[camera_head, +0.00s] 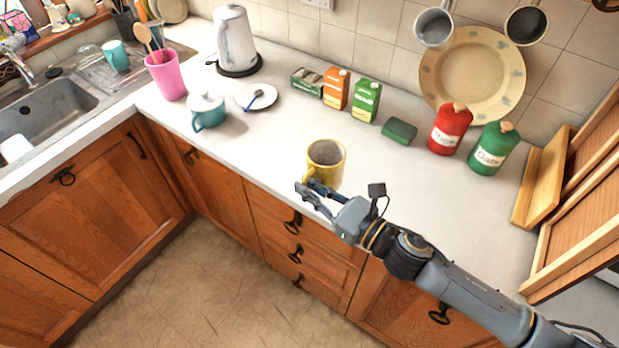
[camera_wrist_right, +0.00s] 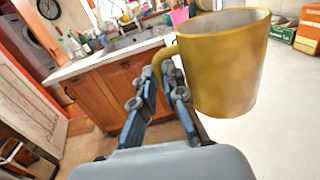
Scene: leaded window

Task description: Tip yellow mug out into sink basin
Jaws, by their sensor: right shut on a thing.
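The yellow mug (camera_head: 327,158) is upright at the front edge of the worktop in the head view; I cannot tell whether it touches the surface. My right gripper (camera_head: 312,190) is at its near left side, shut on the mug's handle. In the right wrist view the mug (camera_wrist_right: 225,65) fills the upper right, and my right gripper (camera_wrist_right: 160,75) has its fingers at the handle. The mug's inside looks greyish in the head view; its contents cannot be made out. The sink basin (camera_head: 45,118) is at the far left, set in the counter. My left gripper is not in view.
A pink utensil pot (camera_head: 166,75), teal pot (camera_head: 207,112), white saucer (camera_head: 257,98) and kettle (camera_head: 235,42) stand between mug and sink. Cartons (camera_head: 336,88) and red (camera_head: 450,128) and green (camera_head: 492,148) canisters line the back. The worktop's front strip left of the mug is clear.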

